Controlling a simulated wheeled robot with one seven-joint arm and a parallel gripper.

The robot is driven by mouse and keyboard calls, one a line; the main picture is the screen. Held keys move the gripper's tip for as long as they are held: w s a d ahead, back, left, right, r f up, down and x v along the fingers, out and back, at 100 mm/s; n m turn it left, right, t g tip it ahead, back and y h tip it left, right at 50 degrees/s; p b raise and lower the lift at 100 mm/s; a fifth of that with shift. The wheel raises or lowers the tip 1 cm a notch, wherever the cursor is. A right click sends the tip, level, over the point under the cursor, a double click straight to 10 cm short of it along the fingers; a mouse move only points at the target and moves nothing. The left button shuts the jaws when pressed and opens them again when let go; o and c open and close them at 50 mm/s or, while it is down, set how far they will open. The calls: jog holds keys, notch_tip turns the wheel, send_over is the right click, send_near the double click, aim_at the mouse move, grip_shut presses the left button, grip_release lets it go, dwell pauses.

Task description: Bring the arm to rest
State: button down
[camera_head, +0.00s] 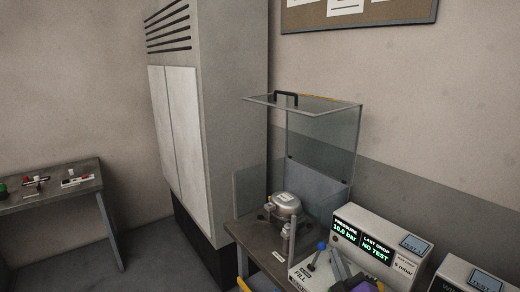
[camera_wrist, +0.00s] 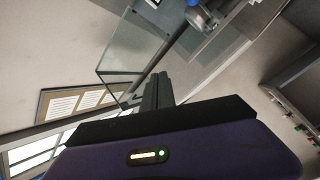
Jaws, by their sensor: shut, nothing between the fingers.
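My gripper (camera_wrist: 158,88) shows in the wrist view with its two dark fingers together and nothing between them. Its purple body with a lit strip and a green light fills the lower part of that view. In the head view a purple part of my arm (camera_head: 344,272) shows at the bottom edge, in front of the test panel; the fingers cannot be made out clearly there. In the wrist view the fingers point up toward a clear guard (camera_wrist: 135,50), and no contact is visible.
A tall cabinet (camera_head: 205,120) and side table (camera_head: 60,192) stand left.

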jog(key=s+f+m+g, duration=0.1)
jog(key=s+f+m, duration=0.1)
jog(key=s, duration=1.3)
jog(key=s+f+m+g+b, duration=0.1)
jog(key=s+m, duration=0.4)
jog(key=s, duration=1.1)
jog(key=s+f+m+g+b, duration=0.1)
jog(key=s+f+m+g, duration=0.1)
jog(key=s, duration=1.4)
jog(key=shift+s+d+f+m, duration=0.2)
jog(key=shift+d+f+m, duration=0.15)
jog(key=shift+f+m, duration=0.45)
